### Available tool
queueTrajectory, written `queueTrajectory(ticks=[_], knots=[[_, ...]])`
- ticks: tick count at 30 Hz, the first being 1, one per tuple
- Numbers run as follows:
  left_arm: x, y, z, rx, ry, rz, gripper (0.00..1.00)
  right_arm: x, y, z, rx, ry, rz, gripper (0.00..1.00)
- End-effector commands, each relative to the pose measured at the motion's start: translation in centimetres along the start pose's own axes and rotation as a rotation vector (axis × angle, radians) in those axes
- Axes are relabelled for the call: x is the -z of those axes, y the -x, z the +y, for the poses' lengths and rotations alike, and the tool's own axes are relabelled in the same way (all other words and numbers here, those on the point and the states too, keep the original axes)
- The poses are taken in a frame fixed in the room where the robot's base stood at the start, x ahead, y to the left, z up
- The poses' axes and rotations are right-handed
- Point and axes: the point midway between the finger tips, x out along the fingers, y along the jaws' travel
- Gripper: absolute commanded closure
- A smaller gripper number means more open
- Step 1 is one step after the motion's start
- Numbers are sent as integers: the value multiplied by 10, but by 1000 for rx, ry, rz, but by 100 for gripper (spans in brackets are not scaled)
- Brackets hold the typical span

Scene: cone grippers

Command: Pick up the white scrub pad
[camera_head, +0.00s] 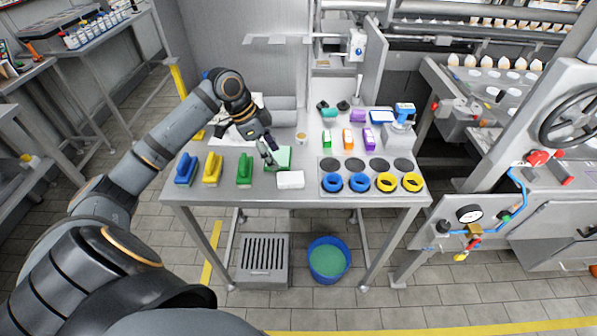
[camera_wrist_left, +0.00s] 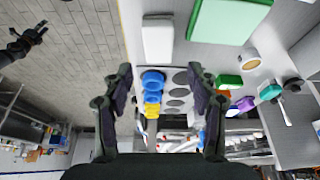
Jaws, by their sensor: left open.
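In the left wrist view the white pad (camera_wrist_left: 158,40) shows at the top, beside the green pad (camera_wrist_left: 222,18). My left gripper (camera_head: 268,158) is over the green pad's left part, behind and left of the white pad. In the wrist view its two fingers (camera_wrist_left: 160,88) are spread wide with nothing held between them. A small dark gripper (camera_wrist_left: 27,40), apparently my right one, shows over the floor at the wrist view's upper left; its opening is unclear.
Blue, yellow and green handled brushes (camera_head: 213,170) stand left of the pads. Blue and yellow rings (camera_head: 359,182) sit on a dark-spotted plate to the right. A small round dish (camera_head: 301,137) is behind the pads. The table's front edge is close.

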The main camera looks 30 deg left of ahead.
Motion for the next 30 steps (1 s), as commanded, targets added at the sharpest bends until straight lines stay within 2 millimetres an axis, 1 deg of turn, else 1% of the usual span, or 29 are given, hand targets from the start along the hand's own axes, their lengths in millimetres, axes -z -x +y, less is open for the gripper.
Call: queueTrajectory(ticks=[2, 6, 9, 11, 13, 16, 19, 24, 27, 30], knots=[[1, -8, 1, -4, 2, 3, 42, -14, 2, 0, 1, 1, -21, 60], [2, -33, 1, -6, 2, 5, 42, -39, 6, -1, 2, 2, -57, 60], [1, -47, 0, -4, 3, 4, 42, -45, 7, -3, 4, 2, -66, 60], [1, -51, 0, -2, 2, 2, 42, -43, 7, -4, 6, 1, -64, 60], [1, -53, 0, -1, 1, 1, 42, -37, 7, -6, 8, 0, -54, 60], [2, -56, 0, -2, 2, 2, 42, -21, 7, -7, 9, -2, -31, 60], [5, -70, 0, -6, 4, 5, 42, -10, 12, -6, 9, -3, -15, 60], [6, -98, -2, -3, 4, 2, 42, -15, 16, -6, 9, -2, -22, 60], [5, -104, -2, -2, 2, 1, 42, -20, 17, -5, 8, -1, -31, 60], [5, -105, -3, 0, 2, -1, 42, -24, 16, -4, 7, -1, -37, 60]])
